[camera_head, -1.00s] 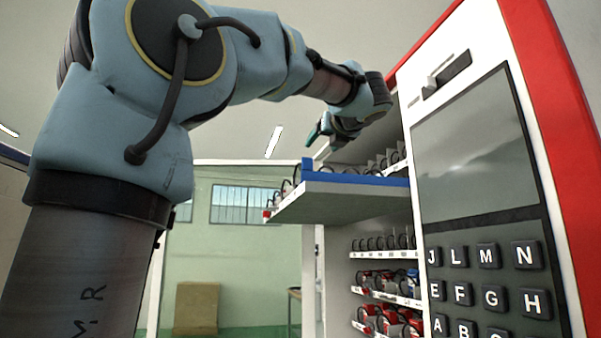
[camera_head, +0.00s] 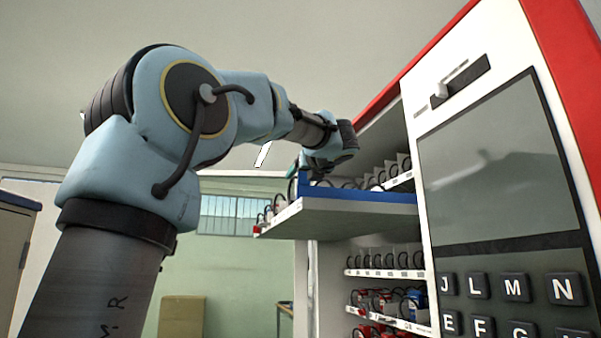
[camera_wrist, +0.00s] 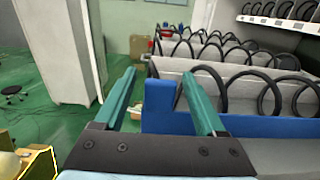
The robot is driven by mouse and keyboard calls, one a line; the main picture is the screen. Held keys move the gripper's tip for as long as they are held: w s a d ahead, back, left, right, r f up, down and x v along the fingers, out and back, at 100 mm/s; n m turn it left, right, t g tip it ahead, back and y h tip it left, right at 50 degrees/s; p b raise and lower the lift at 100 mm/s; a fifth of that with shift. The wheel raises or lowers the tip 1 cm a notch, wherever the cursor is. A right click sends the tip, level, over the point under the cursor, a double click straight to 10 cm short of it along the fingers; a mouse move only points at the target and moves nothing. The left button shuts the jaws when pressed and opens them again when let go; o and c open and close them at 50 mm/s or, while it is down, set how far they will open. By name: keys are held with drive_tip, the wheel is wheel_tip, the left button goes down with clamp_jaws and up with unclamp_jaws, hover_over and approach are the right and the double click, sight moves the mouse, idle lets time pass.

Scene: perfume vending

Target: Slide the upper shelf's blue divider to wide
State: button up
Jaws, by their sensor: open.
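The blue divider (camera_head: 360,194) runs along the side of the pulled-out upper shelf (camera_head: 335,222). It has a raised upright end at the shelf's outer end. In the wrist view the divider (camera_wrist: 160,100) shows this raised end between my two teal fingers, with its long low part stretching right. My gripper (camera_head: 307,169) is just above and around that raised end. In the wrist view my gripper (camera_wrist: 158,76) is open, one finger on each side of the raised end. I cannot tell whether either finger touches it.
Black spiral coils (camera_wrist: 209,88) and a pale partition stand beside the divider on the shelf. Lower shelves (camera_head: 385,275) hold more coils and red items. The machine's keypad front (camera_head: 510,290) stands at right. A white cabinet (camera_wrist: 55,50) and green floor show at left in the wrist view.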

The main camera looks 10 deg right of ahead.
drive_tip(key=shift+w+a, duration=0.15)
drive_tip(key=shift+w, duration=1)
clamp_jaws()
idle(0.6)
